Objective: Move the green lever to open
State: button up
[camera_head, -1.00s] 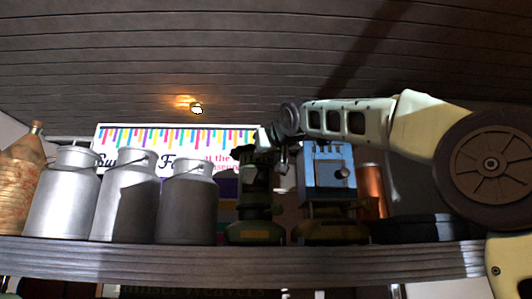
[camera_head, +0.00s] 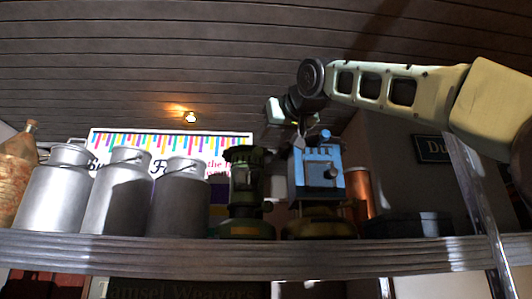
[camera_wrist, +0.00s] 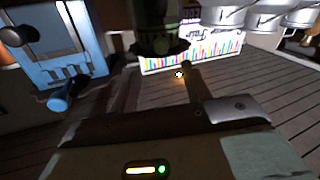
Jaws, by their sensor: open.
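I cannot make out a clearly green lever in either view. A dark green lantern-like device (camera_head: 245,190) stands upright on the shelf; its top shows upside down in the wrist view (camera_wrist: 158,30). To its right is a blue box-shaped device (camera_head: 316,174) on a dark green base, with a dark knob on its front and a small blue knob (camera_head: 325,136) at its top. The box and blue knob (camera_wrist: 60,101) also show upside down in the wrist view. My gripper (camera_wrist: 162,78) is open and empty, above the two devices and touching neither.
Several metal milk cans (camera_head: 116,195) and a wicker-wrapped bottle (camera_head: 16,175) stand left on the wooden shelf (camera_head: 240,254). A copper cylinder (camera_head: 359,192) and a dark tray (camera_head: 405,226) are on the right. A colourful sign hangs behind.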

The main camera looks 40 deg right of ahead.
jog(key=shift+b+v, duration=0.55)
jog(key=shift+v, duration=2.1)
